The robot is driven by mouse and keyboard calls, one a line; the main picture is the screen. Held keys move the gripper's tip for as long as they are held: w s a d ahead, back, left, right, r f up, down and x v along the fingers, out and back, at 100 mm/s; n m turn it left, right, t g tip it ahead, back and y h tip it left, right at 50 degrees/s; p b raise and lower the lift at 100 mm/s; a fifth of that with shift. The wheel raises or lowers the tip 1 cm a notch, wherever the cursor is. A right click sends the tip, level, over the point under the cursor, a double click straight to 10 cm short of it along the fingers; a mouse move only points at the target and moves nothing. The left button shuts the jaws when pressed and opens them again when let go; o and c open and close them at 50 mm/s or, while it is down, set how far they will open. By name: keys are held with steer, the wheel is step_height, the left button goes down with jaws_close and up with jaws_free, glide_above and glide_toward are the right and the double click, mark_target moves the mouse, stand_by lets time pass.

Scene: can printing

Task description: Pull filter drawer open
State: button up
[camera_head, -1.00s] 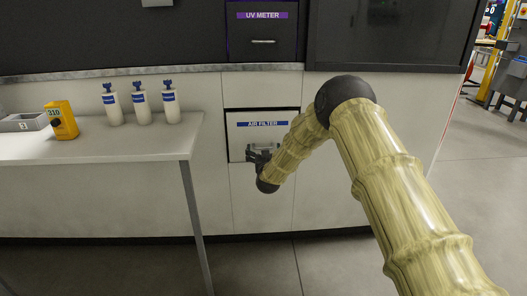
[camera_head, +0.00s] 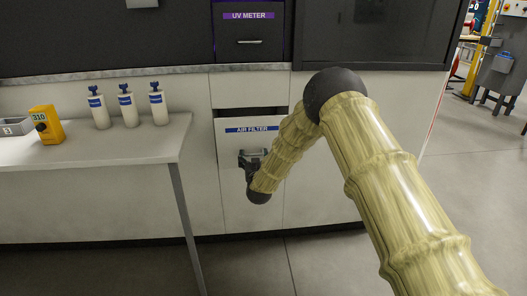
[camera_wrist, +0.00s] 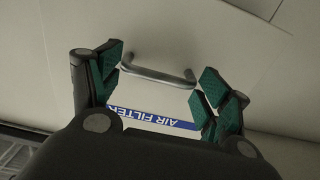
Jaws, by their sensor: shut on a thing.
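The air filter drawer (camera_head: 235,141) is a pale panel with a blue "AIR FILTER" label, low in the cabinet. A dark gap shows above its front, and it stands partly out. Its grey metal bar handle (camera_wrist: 160,74) lies between the green-padded fingers of my gripper (camera_head: 251,158) in the wrist view. In the head view the handle is mostly hidden by my gripper. The drawer's inside cannot be seen.
A "UV METER" drawer (camera_head: 249,42) is above. A pale table (camera_head: 90,155) at left holds three white bottles (camera_head: 126,108) with blue caps, a yellow device (camera_head: 46,124) and a grey tray (camera_head: 14,128). The floor (camera_head: 330,270) before the cabinet looks clear.

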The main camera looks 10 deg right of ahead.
steer(key=s+p, duration=0.3)
steer(key=s, duration=1.2)
steer(key=shift+s+a, duration=0.2)
steer(key=shift+a, duration=0.2)
steer(key=shift+r, duration=0.1)
steer(key=o, duration=1.4)
steer(key=shift+o, duration=0.4)
steer(key=shift+s, duration=0.2)
steer(key=s, duration=1.1)
steer(key=shift+s+a, duration=0.35)
